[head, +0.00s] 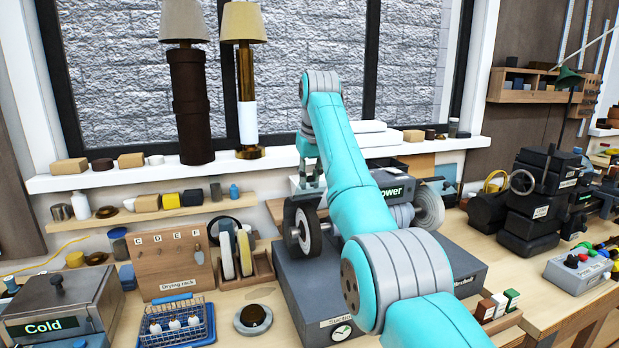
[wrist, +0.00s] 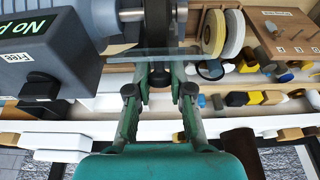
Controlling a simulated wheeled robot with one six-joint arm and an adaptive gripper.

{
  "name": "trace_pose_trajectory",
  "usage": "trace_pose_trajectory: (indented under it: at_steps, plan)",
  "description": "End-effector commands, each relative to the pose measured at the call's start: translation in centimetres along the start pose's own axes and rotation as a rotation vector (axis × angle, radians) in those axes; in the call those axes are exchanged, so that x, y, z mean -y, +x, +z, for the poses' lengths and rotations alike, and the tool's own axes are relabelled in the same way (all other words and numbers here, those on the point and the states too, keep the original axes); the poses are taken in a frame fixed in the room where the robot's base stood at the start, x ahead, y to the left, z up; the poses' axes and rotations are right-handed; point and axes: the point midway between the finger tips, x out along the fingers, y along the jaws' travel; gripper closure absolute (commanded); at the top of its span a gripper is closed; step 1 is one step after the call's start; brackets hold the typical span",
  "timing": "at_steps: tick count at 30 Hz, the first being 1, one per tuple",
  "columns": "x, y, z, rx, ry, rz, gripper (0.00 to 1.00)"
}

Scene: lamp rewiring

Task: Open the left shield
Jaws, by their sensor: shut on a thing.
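The bench grinder (wrist: 60,40) is grey, with its left wheel (head: 300,230) showing below my gripper in the head view. The left shield (wrist: 150,54) is a clear flat plate by that wheel in the wrist view. My gripper (head: 310,178) points down above the left wheel. In the wrist view its fingers (wrist: 161,78) are closed around a small dark part at the shield's edge. My arm hides much of the grinder in the head view.
A rack of abrasive discs (head: 236,252) stands left of the grinder, beside a wooden drying rack (head: 172,258). A blue wire basket (head: 176,324) is in front. Two lamps stand on the window sill (head: 110,178) behind. Dark machines (head: 540,190) fill the right side.

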Motion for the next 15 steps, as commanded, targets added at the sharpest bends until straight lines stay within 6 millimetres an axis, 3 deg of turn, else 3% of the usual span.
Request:
trace_pose_trajectory:
  at_steps: [13,14,15]
  plan:
    - [0.09,0.22,0.26,0.015,0.000,-0.001,1.00]
    - [0.09,0.22,0.26,0.015,0.000,-0.001,0.77]
    - [0.09,0.22,0.26,0.014,0.000,-0.001,0.67]
